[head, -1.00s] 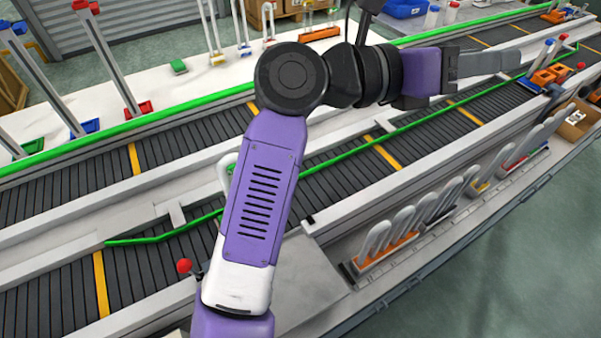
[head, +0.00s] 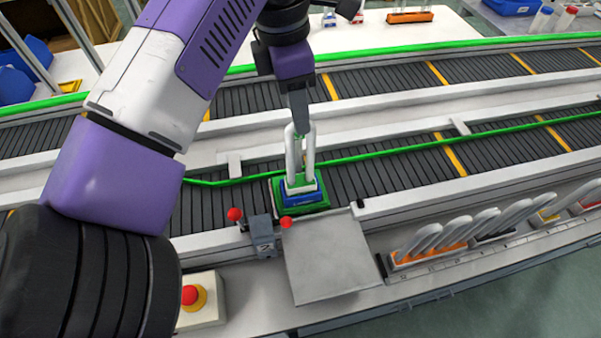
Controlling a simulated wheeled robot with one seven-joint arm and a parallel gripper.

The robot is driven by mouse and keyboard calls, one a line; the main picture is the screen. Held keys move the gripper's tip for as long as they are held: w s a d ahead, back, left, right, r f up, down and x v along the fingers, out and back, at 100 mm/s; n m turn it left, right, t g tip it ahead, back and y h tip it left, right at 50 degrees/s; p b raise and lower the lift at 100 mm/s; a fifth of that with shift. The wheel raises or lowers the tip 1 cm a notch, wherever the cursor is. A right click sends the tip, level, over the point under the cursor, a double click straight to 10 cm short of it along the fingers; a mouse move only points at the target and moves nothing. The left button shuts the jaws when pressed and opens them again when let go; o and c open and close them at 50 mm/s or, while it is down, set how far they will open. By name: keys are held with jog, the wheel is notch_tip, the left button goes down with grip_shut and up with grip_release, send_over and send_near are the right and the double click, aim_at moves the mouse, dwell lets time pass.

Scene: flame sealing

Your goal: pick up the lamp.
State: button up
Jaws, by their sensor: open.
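The lamp (head: 310,158) is a white U-shaped tube standing upright on a blue base, with a green layer around and under it. It sits on the near conveyor belt, just left of the picture's middle in the head view. My gripper (head: 299,122) points down directly over the top of the tube and overlaps it in the picture. The gripper is open, though its fingers appear nearly edge-on and the gap between them is hard to see. I cannot tell whether the fingers touch the tube.
A flat grey plate (head: 330,265) lies in front of the belt, beside a small grey fixture (head: 262,235) with red knobs. A red emergency button (head: 190,296) is at lower left. A rack of white tubes (head: 430,243) stands at right. A green rail (head: 400,152) runs behind the lamp.

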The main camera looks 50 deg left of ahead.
notch_tip(320, 180, down, 7)
jog(key=p, duration=0.2)
jog(key=shift+w+d, duration=0.3)
jog(key=shift+w, duration=0.05)
jog(key=shift+r, duration=0.1)
grip_shut()
dwell(1.1)
